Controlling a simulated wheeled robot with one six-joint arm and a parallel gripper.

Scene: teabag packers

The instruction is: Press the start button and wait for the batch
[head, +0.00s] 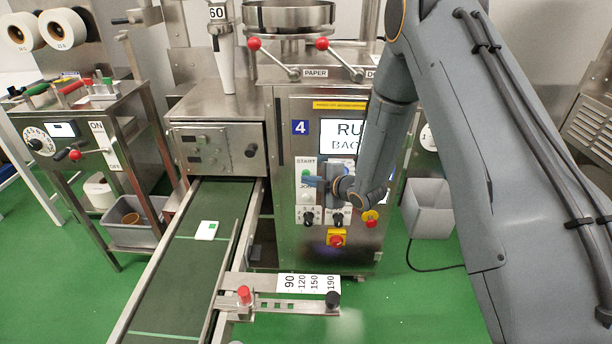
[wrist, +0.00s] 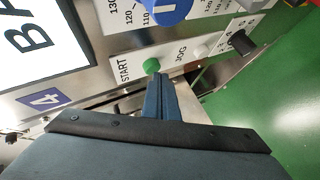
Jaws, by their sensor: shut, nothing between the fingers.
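The green start button (head: 306,173) is on the white START/JOG plate on the front of machine 4. It also shows in the wrist view (wrist: 151,65), beside the word START. My gripper (head: 308,182) is shut and empty, its blue fingertips at the button's edge in both views. I cannot tell if they touch it or if it is pressed in. The display (head: 342,135) shows text beginning "RU" and "BAG", the rest hidden by my arm. A white teabag packet (head: 207,230) with a green mark lies on the dark green belt (head: 175,265).
Near the plate are a blue knob (wrist: 168,10), black selectors (head: 308,218) and a red stop button (head: 336,240) on yellow. Red-knobbed levers (head: 254,43) stand above. A guide with a number scale (head: 305,284) juts out in front.

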